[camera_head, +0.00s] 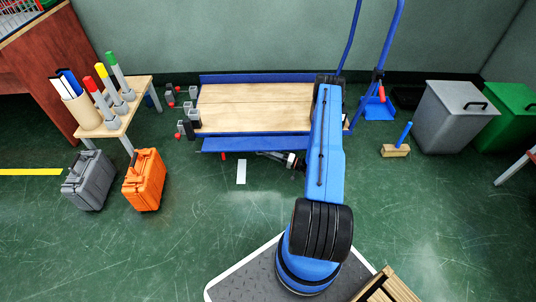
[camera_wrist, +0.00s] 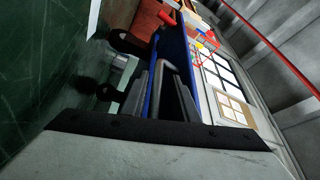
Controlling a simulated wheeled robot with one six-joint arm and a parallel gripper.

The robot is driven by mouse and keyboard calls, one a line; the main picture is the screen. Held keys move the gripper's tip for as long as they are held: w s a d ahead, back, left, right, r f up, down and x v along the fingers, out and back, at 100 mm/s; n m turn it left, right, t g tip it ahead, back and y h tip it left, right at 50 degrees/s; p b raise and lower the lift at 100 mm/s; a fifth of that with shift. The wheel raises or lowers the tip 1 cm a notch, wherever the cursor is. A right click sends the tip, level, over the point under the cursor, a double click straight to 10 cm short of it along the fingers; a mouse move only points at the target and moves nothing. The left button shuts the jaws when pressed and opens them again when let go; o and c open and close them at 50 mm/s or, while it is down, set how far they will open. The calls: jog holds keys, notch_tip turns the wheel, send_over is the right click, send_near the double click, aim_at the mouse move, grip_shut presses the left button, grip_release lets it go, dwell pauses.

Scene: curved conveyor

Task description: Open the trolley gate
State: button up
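The trolley has a wooden deck (camera_head: 255,105) with blue side panels and blue push handles at its right end. Its near side panel, apparently the gate (camera_head: 250,144), runs along the front edge in the head view. My gripper (camera_head: 265,155) is low beside this panel, pointing left. In the wrist view the two dark fingers of my gripper (camera_wrist: 163,92) stand apart, with the blue panel (camera_wrist: 178,45) running away beyond and between them. I cannot tell whether they touch it. My arm hides the deck's right part.
Grey sockets (camera_head: 187,125) stand at the trolley's left end. A small table (camera_head: 122,122) with coloured-topped posts, a grey case (camera_head: 88,180) and an orange case (camera_head: 144,180) are left. A broom head (camera_head: 395,150) and bins (camera_head: 455,115) are right. Floor in front is mostly clear.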

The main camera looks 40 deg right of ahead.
jog(key=shift+s+d, duration=0.1)
jog(key=shift+d, duration=0.05)
jog(key=v, duration=1.7)
jog(key=shift+f, duration=0.1)
